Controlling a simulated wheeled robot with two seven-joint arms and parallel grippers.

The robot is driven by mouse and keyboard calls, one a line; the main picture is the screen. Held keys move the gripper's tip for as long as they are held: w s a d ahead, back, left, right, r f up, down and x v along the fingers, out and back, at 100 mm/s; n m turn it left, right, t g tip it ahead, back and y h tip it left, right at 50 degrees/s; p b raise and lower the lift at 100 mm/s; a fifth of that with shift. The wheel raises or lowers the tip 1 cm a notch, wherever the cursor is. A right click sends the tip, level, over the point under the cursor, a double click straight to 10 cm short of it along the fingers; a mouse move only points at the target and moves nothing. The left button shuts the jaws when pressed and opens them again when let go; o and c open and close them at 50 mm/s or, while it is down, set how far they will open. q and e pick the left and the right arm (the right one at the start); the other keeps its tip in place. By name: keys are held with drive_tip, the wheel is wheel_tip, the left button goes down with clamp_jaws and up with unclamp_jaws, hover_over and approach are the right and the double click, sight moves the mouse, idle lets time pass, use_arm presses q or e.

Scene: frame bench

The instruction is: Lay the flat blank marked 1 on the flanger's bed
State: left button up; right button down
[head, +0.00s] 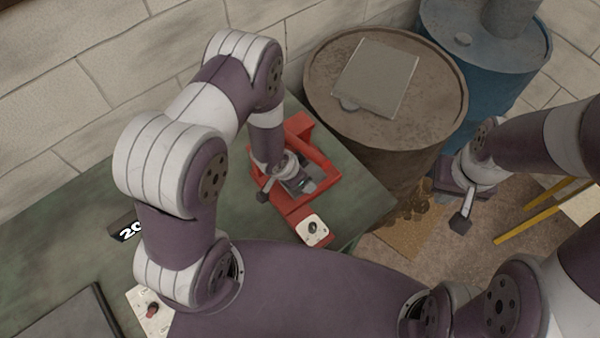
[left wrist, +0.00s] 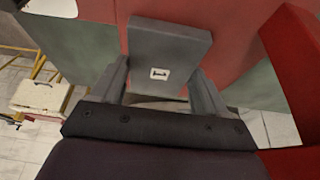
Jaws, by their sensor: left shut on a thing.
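The flat blank marked 1 (left wrist: 168,55) is a grey plate with a white label, held between the fingers of my left gripper (left wrist: 165,88) in the left wrist view. In the head view my left gripper (head: 297,180) is over the red flanger (head: 322,163) on the green bench, and its wrist hides part of the machine. Red parts of the flanger (left wrist: 235,30) lie behind and beside the blank. I cannot tell whether the blank touches the bed. My right gripper (head: 452,182) hangs off the bench to the right; its fingers are not clear.
A rusty drum (head: 325,85) with a grey plate (head: 377,77) on top stands behind the bench's right end. A blue drum (head: 490,60) is beyond it. A dark 20 label (head: 126,231) and a dark slab (head: 70,318) are on the bench (head: 60,240) at left.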

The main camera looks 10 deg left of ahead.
use_arm(q)
drive_tip(key=shift+w+f+p, duration=0.1)
drive_tip(key=shift+f+p, duration=0.05)
drive_tip(key=shift+p, duration=0.2)
drive_tip(key=shift+f, duration=0.2)
drive_tip(key=shift+f+b, duration=0.15)
drive_tip(key=shift+b, duration=0.2)
drive_tip(key=o, duration=1.1)
drive_tip(key=shift+o, duration=0.8)
